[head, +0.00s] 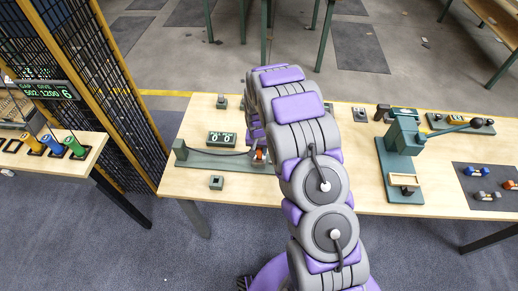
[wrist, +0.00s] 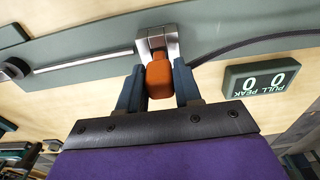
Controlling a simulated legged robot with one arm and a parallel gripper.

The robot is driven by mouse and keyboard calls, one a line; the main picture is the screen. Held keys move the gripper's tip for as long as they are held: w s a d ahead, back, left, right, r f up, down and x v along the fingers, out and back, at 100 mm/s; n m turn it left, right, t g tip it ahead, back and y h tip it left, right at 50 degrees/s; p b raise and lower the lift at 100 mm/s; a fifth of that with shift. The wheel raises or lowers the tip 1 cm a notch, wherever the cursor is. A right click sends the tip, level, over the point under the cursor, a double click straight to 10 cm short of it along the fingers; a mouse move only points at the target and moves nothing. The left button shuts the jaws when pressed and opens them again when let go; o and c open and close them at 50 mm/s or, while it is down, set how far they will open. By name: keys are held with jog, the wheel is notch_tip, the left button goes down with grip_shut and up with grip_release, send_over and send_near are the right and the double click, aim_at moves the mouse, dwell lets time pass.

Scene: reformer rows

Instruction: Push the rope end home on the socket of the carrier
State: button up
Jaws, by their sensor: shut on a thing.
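In the wrist view my gripper (wrist: 160,72) has its two dark fingers on either side of an orange block, which I take to be the rope end (wrist: 160,80). The block's far end meets the silver forked socket (wrist: 158,40) of the carrier; how deep it sits I cannot tell. The dark rope (wrist: 250,48) curves in from the right and passes behind the right finger, so its join is hidden. In the head view the orange rope end (head: 259,155) shows beside my arm, which hides most of the gripper.
A green rail (head: 225,161) carries the carrier; a silver rod (wrist: 85,60) runs along it. A PULL PEAK display (wrist: 260,77) reading 0 0 stands close to the right finger. A green press (head: 402,140) stands right on the table. A small block (head: 216,182) lies in front.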

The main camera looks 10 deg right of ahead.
aim_at(259, 150)
jog(key=shift+f, duration=1.4)
jog(key=o, duration=1.1)
notch_tip(259, 150, up, 17)
jog(key=s+p, duration=0.1)
jog(key=p, duration=0.1)
jog(key=shift+a+r, duration=0.15)
jog(key=shift+a, duration=0.1)
